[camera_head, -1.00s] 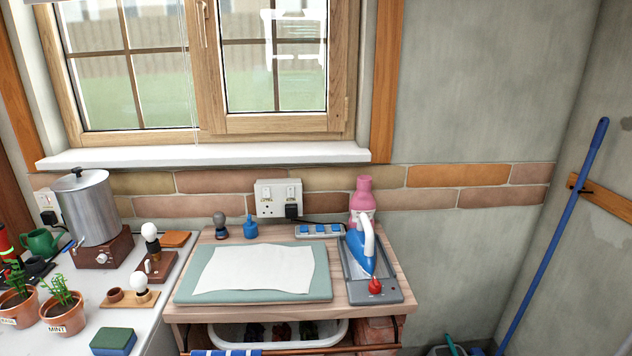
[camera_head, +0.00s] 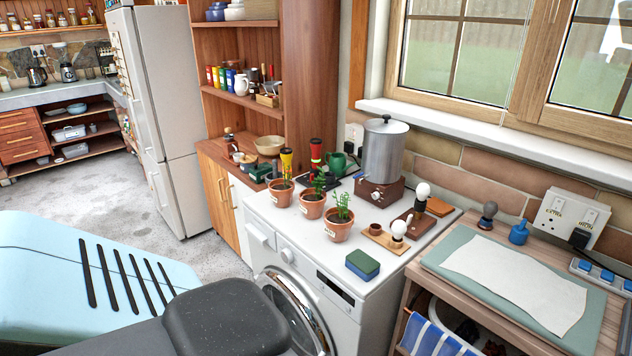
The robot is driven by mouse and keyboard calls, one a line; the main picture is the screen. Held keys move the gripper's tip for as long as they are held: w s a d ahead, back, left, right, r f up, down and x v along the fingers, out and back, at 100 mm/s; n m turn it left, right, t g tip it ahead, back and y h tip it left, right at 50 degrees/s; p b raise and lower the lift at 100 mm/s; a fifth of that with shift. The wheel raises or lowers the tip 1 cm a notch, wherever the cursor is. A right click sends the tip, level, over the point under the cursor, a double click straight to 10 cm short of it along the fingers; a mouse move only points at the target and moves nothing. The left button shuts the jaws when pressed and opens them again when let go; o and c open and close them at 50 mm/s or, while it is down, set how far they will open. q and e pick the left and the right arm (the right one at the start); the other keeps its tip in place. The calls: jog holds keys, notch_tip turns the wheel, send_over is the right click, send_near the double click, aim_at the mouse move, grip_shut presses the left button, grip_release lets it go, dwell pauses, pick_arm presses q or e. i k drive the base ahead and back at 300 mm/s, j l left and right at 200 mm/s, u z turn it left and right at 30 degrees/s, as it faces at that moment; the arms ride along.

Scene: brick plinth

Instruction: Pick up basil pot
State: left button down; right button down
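Three terracotta pots stand in a slanting row on the white washing machine top. The middle one is the basil pot (camera_head: 311,207), with thin green sprigs; its label is too small to read now, but in the earlier view it starts with "BAS". The mint pot (camera_head: 338,230) stands close in front of it to the right, and a third pot (camera_head: 280,195) stands behind it to the left. Neither of my grippers is in view. A light blue shell and dark grey part of my body fill the lower left.
A green and blue sponge (camera_head: 362,264) lies near the machine's front edge. Lamp bases with white bulbs (camera_head: 398,229), a steel pot (camera_head: 384,150) and a green watering can (camera_head: 337,163) stand around the plants. The floor (camera_head: 70,195) at left is clear.

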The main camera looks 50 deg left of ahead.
aim_at(313, 199)
jog(key=k+u, duration=0.15)
jog(key=u, duration=1.4)
